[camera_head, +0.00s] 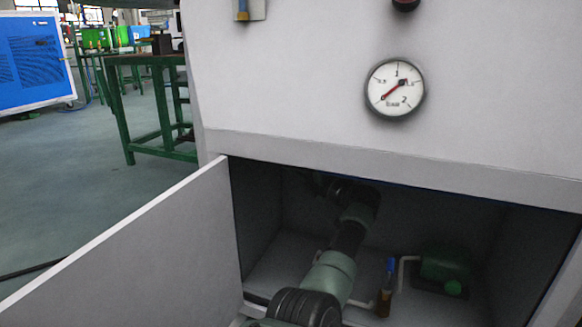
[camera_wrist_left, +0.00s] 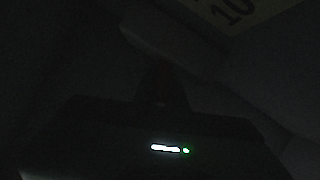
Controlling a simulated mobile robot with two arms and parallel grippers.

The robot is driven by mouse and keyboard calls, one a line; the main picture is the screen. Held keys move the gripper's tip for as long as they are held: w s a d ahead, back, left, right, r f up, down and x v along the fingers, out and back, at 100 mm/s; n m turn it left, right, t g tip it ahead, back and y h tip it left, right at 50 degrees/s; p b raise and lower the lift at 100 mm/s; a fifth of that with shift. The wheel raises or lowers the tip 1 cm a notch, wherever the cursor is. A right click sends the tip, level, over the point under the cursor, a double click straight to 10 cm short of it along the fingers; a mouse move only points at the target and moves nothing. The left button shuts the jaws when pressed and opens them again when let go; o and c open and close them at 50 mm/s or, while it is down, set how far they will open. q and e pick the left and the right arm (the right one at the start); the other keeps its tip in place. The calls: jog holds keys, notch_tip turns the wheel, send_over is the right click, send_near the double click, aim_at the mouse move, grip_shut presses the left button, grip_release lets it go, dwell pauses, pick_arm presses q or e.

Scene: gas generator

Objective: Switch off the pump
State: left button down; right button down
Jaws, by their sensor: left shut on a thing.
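A green pump-like unit (camera_head: 445,266) sits on the floor of the open cabinet at the right. A small upright piece with a blue top (camera_head: 390,268) and brown lower part stands left of it, beside pale pipes. My left arm reaches into the cabinet. Its gripper (camera_head: 338,188) is in the dark upper back part, left of and above the green unit. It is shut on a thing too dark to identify. In the left wrist view the gripper's dark body (camera_wrist_left: 165,125) shows with a small white and green light. My right gripper is not in view.
The open cabinet door (camera_head: 140,245) stands out to the left. A pressure gauge (camera_head: 395,88) is on the grey panel above the opening. A green table (camera_head: 150,100) and a blue machine (camera_head: 35,60) stand behind at the left, with clear floor between.

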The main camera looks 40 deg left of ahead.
pick_arm(q)
jog(key=shift+f, duration=0.15)
jog(key=c, duration=1.7)
grip_release()
jog(key=d+p, duration=0.1)
jog(key=d, duration=0.1)
jog(key=d+p, duration=0.2)
jog(key=d, duration=0.1)
jog(key=s+d+f+p, duration=0.1)
jog(key=d, duration=0.1)
jog(key=shift+d, duration=0.4)
jog(key=shift+f, duration=0.1)
